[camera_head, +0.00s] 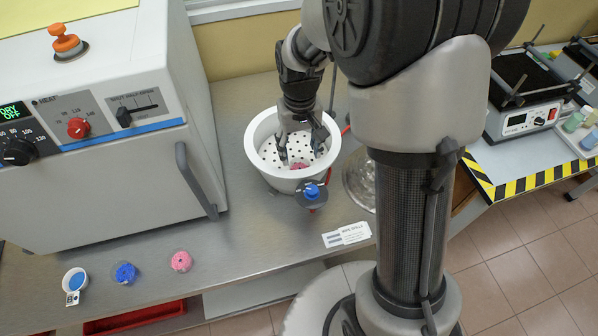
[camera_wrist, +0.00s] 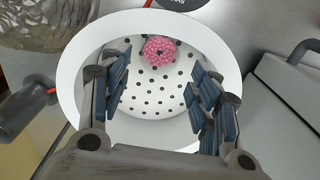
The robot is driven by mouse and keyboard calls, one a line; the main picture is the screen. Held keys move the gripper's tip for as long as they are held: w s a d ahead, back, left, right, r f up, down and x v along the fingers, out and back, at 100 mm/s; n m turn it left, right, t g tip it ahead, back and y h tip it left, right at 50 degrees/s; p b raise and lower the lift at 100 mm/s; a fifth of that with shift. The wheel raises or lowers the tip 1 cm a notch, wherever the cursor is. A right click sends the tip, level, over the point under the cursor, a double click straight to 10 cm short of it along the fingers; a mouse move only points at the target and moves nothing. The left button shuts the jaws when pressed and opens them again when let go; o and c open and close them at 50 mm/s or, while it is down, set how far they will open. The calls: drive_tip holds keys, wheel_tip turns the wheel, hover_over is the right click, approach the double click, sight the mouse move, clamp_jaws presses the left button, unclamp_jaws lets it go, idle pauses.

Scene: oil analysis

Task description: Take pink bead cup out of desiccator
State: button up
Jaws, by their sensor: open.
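The desiccator (camera_head: 263,175) is a white round bowl with a perforated plate inside, standing on the steel bench without its lid on. It fills the middle of the wrist view (camera_wrist: 74,80). The pink bead cup (camera_head: 299,166) sits on the plate near the bowl's front side; in the wrist view (camera_wrist: 160,51) it lies near the upper rim. My gripper (camera_head: 297,158) reaches down into the bowl with its fingers apart and empty. In the wrist view the blue-padded fingers (camera_wrist: 160,98) stand left and right, with the cup beyond their tips, not between them.
An oven (camera_head: 110,165) with a handle is at left.

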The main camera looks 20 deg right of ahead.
sight(300, 167)
wheel_tip(300, 167, down, 8)
drive_tip(key=shift+b, duration=1.25)
drive_tip(key=shift+r, duration=0.1)
drive_tip(key=shift+c, duration=0.6)
drive_tip(key=c, duration=0.8)
